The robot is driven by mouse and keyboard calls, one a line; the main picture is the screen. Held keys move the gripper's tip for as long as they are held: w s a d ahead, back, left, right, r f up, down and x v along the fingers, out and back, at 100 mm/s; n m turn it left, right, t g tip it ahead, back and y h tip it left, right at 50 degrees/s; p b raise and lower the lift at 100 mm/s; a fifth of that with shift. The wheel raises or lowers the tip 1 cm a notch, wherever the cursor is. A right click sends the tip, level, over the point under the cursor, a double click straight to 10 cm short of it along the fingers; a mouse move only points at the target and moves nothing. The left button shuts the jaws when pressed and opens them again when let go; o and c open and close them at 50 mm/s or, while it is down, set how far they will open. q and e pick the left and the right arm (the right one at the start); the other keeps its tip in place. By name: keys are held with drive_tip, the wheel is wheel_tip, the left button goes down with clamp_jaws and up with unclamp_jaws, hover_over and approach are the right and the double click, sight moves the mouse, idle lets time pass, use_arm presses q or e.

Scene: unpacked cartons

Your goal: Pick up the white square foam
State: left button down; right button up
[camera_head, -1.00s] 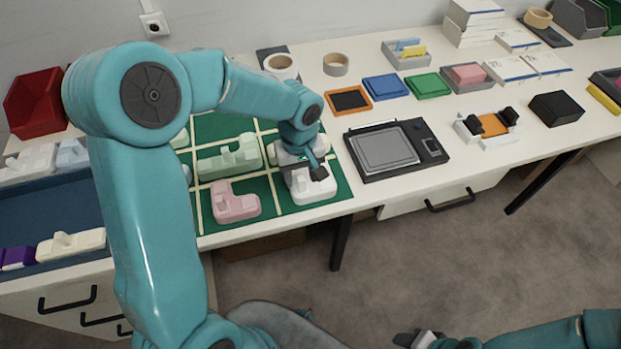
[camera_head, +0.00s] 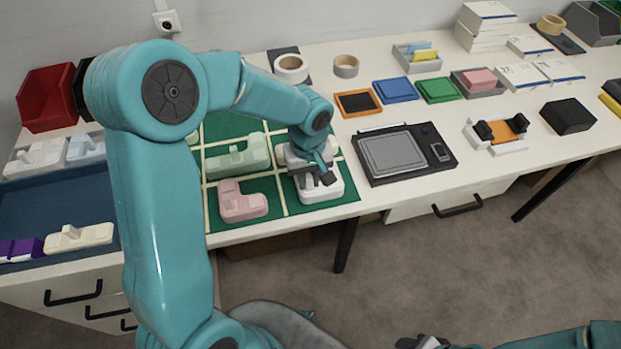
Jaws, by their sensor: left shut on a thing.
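The white square foam (camera_head: 326,192) is in the front right cell of the green gridded board, at its right edge. My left gripper (camera_head: 318,181) points down over it and is shut on its raised middle part. The foam still appears to be at board level; I cannot tell whether it touches the board. My gripper hides part of its top. My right gripper (camera_head: 424,342) shows only partly at the bottom edge, away from the table, and its jaws are unclear.
A pink foam (camera_head: 241,205) and a pale green foam (camera_head: 238,160) lie in neighbouring cells of the green board (camera_head: 290,222). A black-framed scale (camera_head: 400,155) stands close on the right. A blue tray (camera_head: 60,200) with foam pieces is at the left.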

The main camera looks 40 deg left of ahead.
use_arm(q)
wheel_tip(320, 180, up, 19)
drive_tip(key=p, duration=0.1)
drive_tip(key=shift+r, duration=0.15)
